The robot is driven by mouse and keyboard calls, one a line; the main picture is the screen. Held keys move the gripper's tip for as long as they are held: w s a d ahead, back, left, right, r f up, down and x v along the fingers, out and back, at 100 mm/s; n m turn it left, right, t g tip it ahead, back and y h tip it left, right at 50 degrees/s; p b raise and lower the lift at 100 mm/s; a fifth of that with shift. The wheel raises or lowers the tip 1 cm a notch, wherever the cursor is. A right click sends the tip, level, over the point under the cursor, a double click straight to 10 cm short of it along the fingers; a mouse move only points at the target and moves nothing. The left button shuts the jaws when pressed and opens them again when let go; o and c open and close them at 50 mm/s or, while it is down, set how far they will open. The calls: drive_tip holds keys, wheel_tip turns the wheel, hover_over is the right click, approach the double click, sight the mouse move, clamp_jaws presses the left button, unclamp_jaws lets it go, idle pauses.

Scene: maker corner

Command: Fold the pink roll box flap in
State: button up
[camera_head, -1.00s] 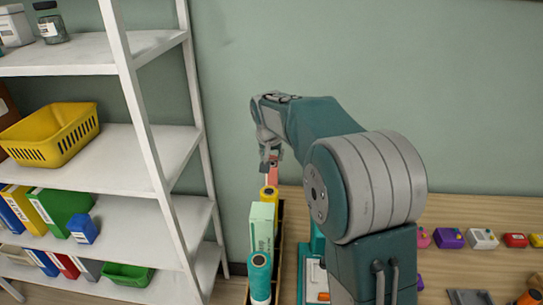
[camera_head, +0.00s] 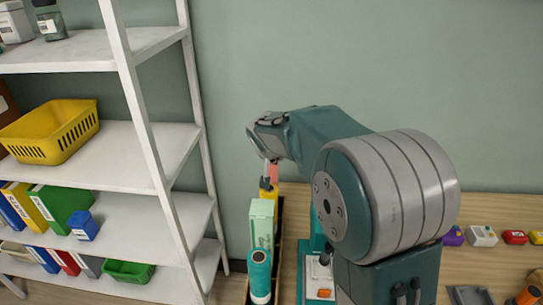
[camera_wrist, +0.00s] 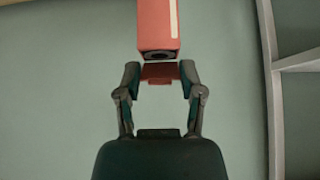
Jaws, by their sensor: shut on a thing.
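The pink roll box (camera_wrist: 158,25) fills the top middle of the wrist view, with its near end open and dark inside. Its reddish flap (camera_wrist: 159,72) sticks out from that end and lies between the fingers. My gripper (camera_wrist: 160,82) is shut on the flap, one finger at each side edge. In the head view the pink box (camera_head: 273,171) is a small patch beside my gripper (camera_head: 268,163), behind a yellow item. Most of the box and the flap are hidden there by the wrist and fingers.
A dark narrow tray (camera_head: 277,255) holds a yellow item (camera_head: 267,191), a pale green box (camera_head: 262,222) and a teal roll (camera_head: 260,270) in a row. A white shelf (camera_head: 150,155) stands at left. Small coloured blocks (camera_head: 482,236) lie on the table at right.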

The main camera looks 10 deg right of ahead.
drive_tip(key=shift+f, duration=0.1)
drive_tip(key=o, duration=1.2)
drive_tip(key=shift+c, duration=0.2)
drive_tip(key=v, duration=1.2)
drive_tip(key=shift+w, duration=0.2)
